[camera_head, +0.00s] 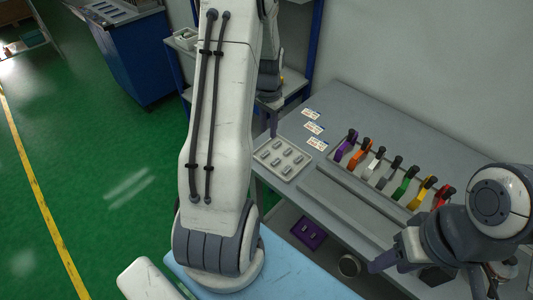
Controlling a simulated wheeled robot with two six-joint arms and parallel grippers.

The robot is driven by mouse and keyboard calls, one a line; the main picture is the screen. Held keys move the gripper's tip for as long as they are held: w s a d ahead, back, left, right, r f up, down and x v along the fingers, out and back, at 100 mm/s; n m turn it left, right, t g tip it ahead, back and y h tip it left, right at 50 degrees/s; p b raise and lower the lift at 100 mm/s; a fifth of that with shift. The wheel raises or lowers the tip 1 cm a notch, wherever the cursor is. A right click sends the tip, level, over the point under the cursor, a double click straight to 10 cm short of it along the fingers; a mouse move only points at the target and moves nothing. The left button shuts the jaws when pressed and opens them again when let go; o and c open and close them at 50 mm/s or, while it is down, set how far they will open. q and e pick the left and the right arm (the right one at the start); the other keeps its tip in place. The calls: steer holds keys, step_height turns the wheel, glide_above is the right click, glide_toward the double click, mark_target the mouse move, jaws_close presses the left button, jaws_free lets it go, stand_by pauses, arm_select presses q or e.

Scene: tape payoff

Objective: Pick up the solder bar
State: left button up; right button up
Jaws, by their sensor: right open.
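A pale tray (266,172) at the left end of the grey bench holds several small grey bar-like pieces (276,161); I cannot tell for sure which, if any, is the solder bar. My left arm rises through the middle of the view. My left gripper (272,122) is partly hidden behind that arm, just behind the tray, pointing down; its jaws cannot be made out. My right gripper (384,263) is open at the lower right, in front of the bench's front edge, well away from the tray; its fingers are partly hidden.
A purple container (308,232) sits below the bench. A blue cabinet (138,58) stands at the back left. The green floor at left is clear.

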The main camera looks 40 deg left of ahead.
arm_select(q)
glide_above(265, 156)
steer(key=f, duration=0.2)
steer(key=f+p, duration=0.1)
steer(key=f, duration=0.2)
steer(key=shift+a+f, duration=0.2)
steer(key=shift+f, duration=0.1)
step_height(265, 156, down, 4)
steer(key=shift+d+f+p, duration=0.15)
steer(key=shift+f+p, duration=0.05)
steer(key=shift+p, duration=0.75)
steer(key=shift+w+f, duration=0.1)
steer(key=shift+f, duration=0.5)
jaws_close()
